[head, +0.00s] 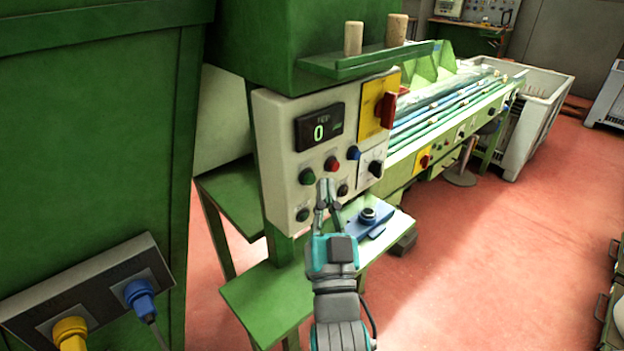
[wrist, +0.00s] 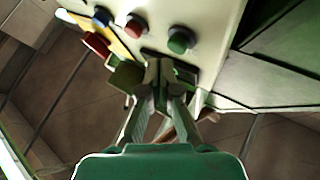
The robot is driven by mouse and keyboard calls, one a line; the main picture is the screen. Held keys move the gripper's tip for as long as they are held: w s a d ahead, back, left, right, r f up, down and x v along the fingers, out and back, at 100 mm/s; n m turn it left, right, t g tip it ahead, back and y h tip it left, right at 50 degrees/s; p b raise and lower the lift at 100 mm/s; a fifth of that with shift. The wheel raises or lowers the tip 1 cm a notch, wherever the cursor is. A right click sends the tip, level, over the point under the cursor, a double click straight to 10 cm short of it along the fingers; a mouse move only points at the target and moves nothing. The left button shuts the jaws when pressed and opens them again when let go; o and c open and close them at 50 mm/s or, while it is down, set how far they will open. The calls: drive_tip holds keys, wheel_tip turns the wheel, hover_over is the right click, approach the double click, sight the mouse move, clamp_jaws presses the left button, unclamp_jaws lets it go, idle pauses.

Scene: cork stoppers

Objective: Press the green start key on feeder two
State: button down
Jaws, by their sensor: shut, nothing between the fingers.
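A green round key (head: 307,176) sits left of a red key (head: 332,164) and a blue key (head: 353,153). Another dark green key (head: 302,214) is lower on the panel. I see no readable feeder number. My gripper (head: 325,186) is shut and empty, its tips in front of the panel, right of and slightly below the upper green key. In the wrist view the closed fingertips (wrist: 165,62) are below the green key (wrist: 181,39); contact cannot be judged.
A red switch on a yellow plate (head: 378,106) is at the panel's upper right. Two corks (head: 353,38) stand on the green shelf above. A blue device (head: 367,220) lies on the ledge behind my gripper. A green cabinet (head: 95,150) fills the left.

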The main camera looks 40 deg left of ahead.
drive_tip(key=shift+a, duration=0.15)
drive_tip(key=shift+a, duration=0.3)
drive_tip(key=shift+a, duration=0.4)
idle(0.7)
drive_tip(key=shift+d, duration=0.85)
drive_tip(key=shift+s+d, duration=0.2)
drive_tip(key=shift+d, duration=2.3)
